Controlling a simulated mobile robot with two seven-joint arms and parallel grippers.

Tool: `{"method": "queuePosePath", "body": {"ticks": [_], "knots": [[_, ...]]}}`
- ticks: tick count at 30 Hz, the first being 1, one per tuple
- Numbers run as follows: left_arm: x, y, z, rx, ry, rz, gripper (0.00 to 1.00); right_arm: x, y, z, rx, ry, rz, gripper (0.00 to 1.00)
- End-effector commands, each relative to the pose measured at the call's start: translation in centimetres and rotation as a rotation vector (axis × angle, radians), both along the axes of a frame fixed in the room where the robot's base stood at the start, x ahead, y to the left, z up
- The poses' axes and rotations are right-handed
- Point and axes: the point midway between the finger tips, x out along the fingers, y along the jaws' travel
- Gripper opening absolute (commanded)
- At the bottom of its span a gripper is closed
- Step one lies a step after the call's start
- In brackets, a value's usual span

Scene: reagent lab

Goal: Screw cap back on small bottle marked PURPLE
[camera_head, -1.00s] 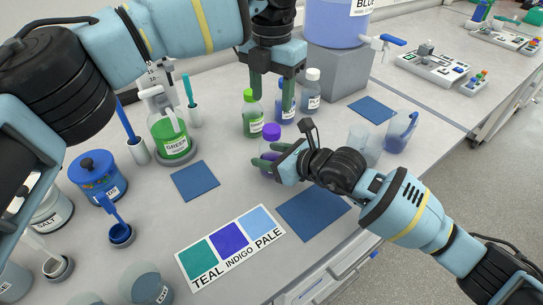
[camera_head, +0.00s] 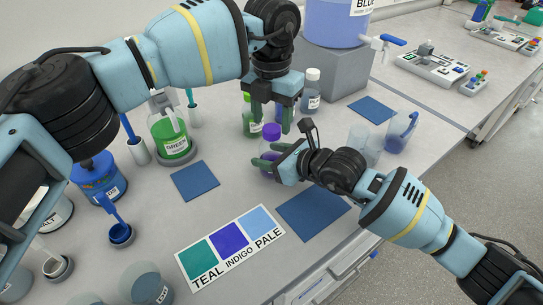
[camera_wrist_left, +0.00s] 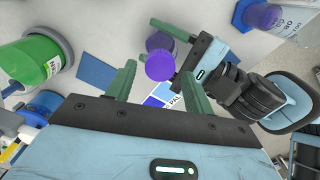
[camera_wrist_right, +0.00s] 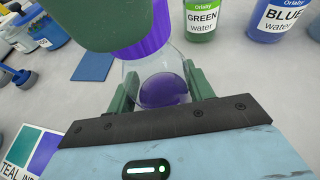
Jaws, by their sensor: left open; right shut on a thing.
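The small bottle (camera_head: 268,146) with purple liquid stands upright on the bench, its purple cap (camera_head: 271,131) sitting on its neck. How tightly the cap sits cannot be told. My right gripper (camera_head: 271,158) is shut on the bottle's body from the right; its fingers flank the purple liquid (camera_wrist_right: 163,90) in the right wrist view. My left gripper (camera_head: 273,122) is open and points down just above the cap. In the left wrist view the cap (camera_wrist_left: 160,67) lies between the two spread green fingers. The bottle's label is not readable.
A green-water bottle (camera_head: 251,118) and a blue-water bottle (camera_wrist_right: 283,18) stand close behind. A clear bottle (camera_head: 311,92) stands behind right. Beakers (camera_head: 400,132) stand to the right. A blue mat (camera_head: 312,212) and a colour card (camera_head: 230,245) lie in front.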

Motion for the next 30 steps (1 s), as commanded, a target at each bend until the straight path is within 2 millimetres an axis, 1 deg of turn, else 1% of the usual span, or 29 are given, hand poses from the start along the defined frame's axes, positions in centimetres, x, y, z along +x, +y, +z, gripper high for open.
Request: {"method": "queuePosePath", "body": {"ticks": [1,3,6,10,17,20,27,28,30], "knots": [[0.0,0.0,-0.7,0.0,0.001,0.0,0.53,0.0,0.0,0.0,0.0,0.0,0.0,0.0],[0.0,0.0,-1.3,0.0,0.0,0.0,0.53,0.0,0.0,0.0,0.0,0.0,0.0,0.0],[0.0,0.0,-1.9,0.001,-0.001,0.0,0.53,0.0,0.0,0.0,0.0,0.0,0.0,0.0],[0.0,0.0,-2.2,0.001,-0.001,0.0,0.53,0.0,0.0,0.0,0.0,0.0,0.0,0.0],[0.0,0.0,-2.2,0.0,-0.001,0.0,0.53,0.0,0.0,0.0,0.0,0.0,0.0,0.0],[0.0,0.0,-2.2,0.0,-0.001,0.0,0.41,0.0,0.0,0.0,0.0,0.0,0.0,0.0],[0.0,0.0,-2.2,0.0,-0.001,0.0,0.09,0.0,0.0,0.0,0.0,0.0,0.0,0.0],[0.0,0.0,-2.2,0.0,-0.001,0.0,0.07,0.0,0.0,0.0,0.0,0.0,0.0,0.0],[0.0,0.0,-2.2,0.0,-0.001,-0.006,0.07,0.0,0.0,0.0,0.0,0.0,0.0,0.0]]}}
